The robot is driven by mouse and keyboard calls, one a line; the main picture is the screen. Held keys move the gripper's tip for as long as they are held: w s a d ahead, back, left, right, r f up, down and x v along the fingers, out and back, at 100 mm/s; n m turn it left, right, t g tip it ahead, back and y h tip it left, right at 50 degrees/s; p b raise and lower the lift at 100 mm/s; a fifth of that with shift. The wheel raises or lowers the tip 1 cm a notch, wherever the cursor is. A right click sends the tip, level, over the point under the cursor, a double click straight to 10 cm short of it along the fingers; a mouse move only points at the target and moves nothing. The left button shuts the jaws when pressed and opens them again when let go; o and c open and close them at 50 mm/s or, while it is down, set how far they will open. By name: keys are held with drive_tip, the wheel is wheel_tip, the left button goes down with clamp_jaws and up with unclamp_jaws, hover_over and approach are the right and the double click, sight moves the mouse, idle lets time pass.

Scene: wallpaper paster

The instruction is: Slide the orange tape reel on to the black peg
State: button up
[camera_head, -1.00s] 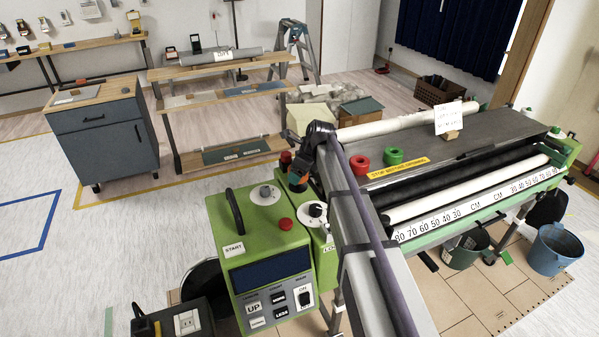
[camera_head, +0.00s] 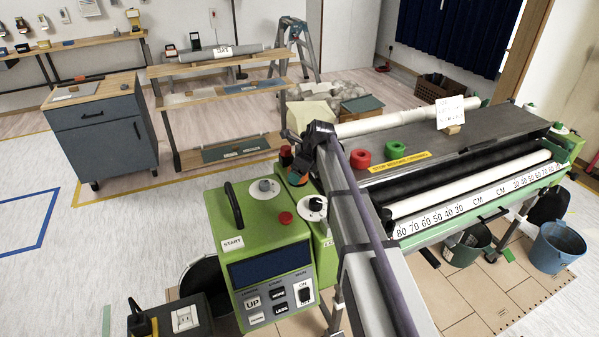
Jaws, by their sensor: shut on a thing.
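My gripper (camera_head: 298,176) is at the far end of my arm, low beside the green machine's control box, at the left end of the paster. It is small in the picture and partly hidden by my arm. A small orange patch shows at its tip, which fits the orange tape reel (camera_head: 303,169); the gripper is shut on it. The reel's hole and outline are hidden. I cannot single out the black peg; it may be hidden behind my arm or gripper.
A red reel (camera_head: 360,158) and a green reel (camera_head: 391,154) lie on the paster's dark top (camera_head: 430,141). The green control box (camera_head: 267,262) with knobs stands just in front of my gripper. Buckets (camera_head: 557,249) stand at right. Open floor lies to the left.

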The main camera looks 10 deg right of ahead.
drive_tip(key=shift+f, duration=0.3)
drive_tip(key=o, duration=1)
drive_tip(key=p+v, duration=0.9)
drive_tip(key=v, duration=0.1)
drive_tip(key=shift+d+r+p, duration=0.1)
drive_tip(key=shift+r+p, duration=0.2)
drive_tip(key=shift+r, duration=0.1)
